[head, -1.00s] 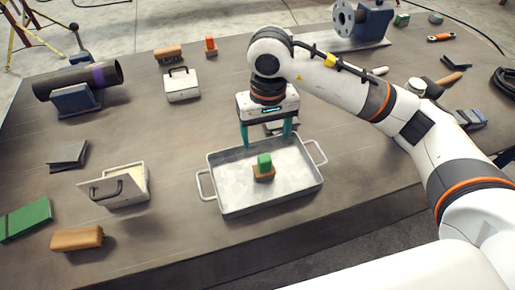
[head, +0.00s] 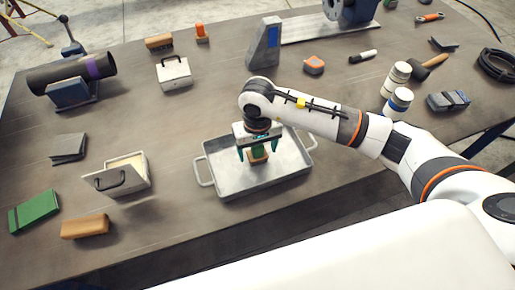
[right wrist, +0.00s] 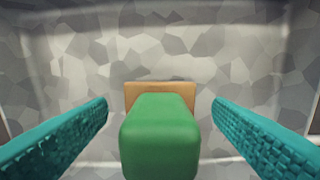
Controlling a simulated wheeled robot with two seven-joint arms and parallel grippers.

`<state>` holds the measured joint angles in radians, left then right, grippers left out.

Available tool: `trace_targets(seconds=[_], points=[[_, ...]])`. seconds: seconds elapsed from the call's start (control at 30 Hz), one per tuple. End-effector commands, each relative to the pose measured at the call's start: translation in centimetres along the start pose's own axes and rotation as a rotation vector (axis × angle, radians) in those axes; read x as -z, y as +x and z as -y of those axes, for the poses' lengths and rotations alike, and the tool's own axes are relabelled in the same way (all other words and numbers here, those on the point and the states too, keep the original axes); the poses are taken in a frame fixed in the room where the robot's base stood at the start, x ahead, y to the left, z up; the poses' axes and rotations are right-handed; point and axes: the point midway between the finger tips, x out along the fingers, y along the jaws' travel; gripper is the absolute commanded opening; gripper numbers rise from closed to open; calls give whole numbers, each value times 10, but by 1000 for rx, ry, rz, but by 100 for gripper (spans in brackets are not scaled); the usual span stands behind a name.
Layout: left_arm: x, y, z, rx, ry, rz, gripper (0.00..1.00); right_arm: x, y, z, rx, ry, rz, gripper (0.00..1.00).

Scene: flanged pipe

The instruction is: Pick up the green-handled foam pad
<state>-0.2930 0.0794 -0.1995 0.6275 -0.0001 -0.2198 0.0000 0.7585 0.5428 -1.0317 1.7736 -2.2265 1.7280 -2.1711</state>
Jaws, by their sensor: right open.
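The green-handled foam pad (head: 257,155) sits in the grey metal tray (head: 225,187), its tan base down and its green handle up. In the right wrist view its green handle (right wrist: 160,135) stands in the middle, with the tan pad (right wrist: 160,91) showing behind it. My right gripper (head: 258,153) is over the tray, with its teal fingers open on either side of the handle. In the right wrist view a gap shows between each finger and the handle. The gripper partly hides the pad in the head view. My left gripper is not in view.
The tray's raised walls and side handles surround the pad. A box with a black handle (head: 128,179), a tan block (head: 85,226) and a green case (head: 34,211) lie to the left.

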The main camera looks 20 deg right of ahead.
Motion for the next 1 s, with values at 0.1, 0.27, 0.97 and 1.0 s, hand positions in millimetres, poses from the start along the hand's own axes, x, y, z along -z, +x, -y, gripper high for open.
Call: trace_targets(seconds=[0.1, 0.27, 0.97, 1.0], points=[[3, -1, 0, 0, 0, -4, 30, 0, 3, 0, 0, 0, 1, 75], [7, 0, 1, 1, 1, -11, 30, 0, 3, 0, 0, 0, 1, 71], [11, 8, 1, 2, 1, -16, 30, -2, -19, 0, -1, -1, 7, 25], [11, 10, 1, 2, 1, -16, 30, -2, -26, 0, 0, -1, 8, 25]])
